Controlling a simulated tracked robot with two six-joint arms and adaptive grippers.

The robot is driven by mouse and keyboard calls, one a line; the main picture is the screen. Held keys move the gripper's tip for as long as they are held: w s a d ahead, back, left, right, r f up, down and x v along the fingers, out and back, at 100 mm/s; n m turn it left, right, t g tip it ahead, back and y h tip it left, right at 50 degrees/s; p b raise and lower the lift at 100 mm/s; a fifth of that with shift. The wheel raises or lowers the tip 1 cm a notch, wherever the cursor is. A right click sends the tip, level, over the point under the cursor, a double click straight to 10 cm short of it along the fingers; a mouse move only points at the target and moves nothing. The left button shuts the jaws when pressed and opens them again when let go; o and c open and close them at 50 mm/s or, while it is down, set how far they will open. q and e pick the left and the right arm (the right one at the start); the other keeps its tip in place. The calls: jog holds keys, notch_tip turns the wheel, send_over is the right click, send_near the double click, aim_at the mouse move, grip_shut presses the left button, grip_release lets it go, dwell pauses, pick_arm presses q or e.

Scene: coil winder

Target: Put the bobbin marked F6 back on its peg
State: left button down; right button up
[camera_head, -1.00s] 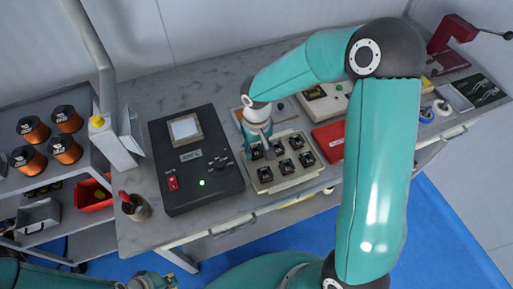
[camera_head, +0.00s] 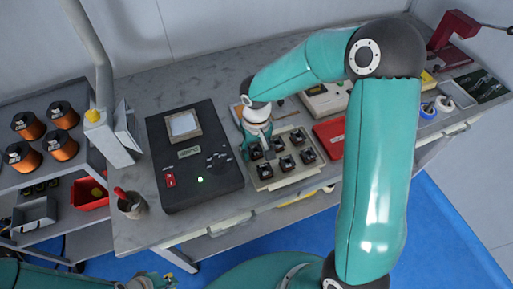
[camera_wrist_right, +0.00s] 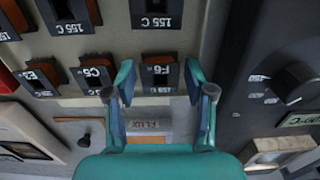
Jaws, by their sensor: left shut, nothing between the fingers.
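A black and orange bobbin marked F6 (camera_wrist_right: 160,72) is in the right wrist view, in line with the bobbins marked C5 (camera_wrist_right: 96,74) and E-something, at the edge of a pale rack (camera_wrist_right: 110,45). My right gripper (camera_wrist_right: 160,92) is open, with one finger on each side of F6 and a visible gap to each. In the head view my right gripper (camera_head: 264,145) is over the rack's back left corner. How F6 sits on its peg is hidden. My left gripper (camera_head: 168,281) is shut and empty at the bottom edge of the head view.
Orange spools (camera_head: 62,146) stand on the left shelf. A cup (camera_head: 131,206) is at the bench's front left.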

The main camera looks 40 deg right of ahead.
jog(key=shift+o, duration=0.5)
notch_tip(320, 180, up, 12)
dwell(0.4)
dwell(0.3)
